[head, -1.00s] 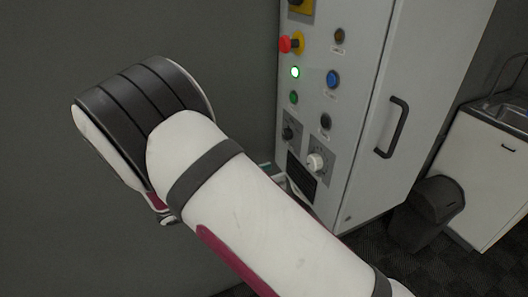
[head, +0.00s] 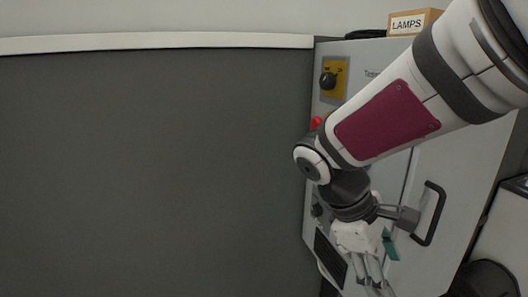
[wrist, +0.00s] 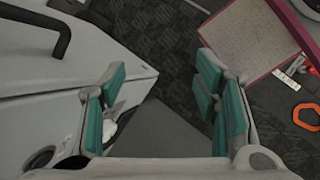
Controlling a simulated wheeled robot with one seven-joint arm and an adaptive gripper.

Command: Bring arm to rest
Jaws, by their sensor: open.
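My gripper (wrist: 163,105) is open and empty in the wrist view, with teal pads on both fingers and the carpet floor below between them. In the head view my gripper (head: 372,268) hangs downward at the lower right, in front of the grey control cabinet (head: 462,165). My arm's white and maroon links cross the upper right and hide much of the cabinet front. I cannot tell from these views whether the gripper touches the cabinet.
The cabinet has a black door handle (head: 429,213), a yellow-plated rotary switch (head: 334,80) and a partly hidden red button (head: 316,123). A LAMPS box (head: 413,21) sits on top. A dark bin (head: 486,280) stands at lower right. The dark wall (head: 150,170) at left is clear.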

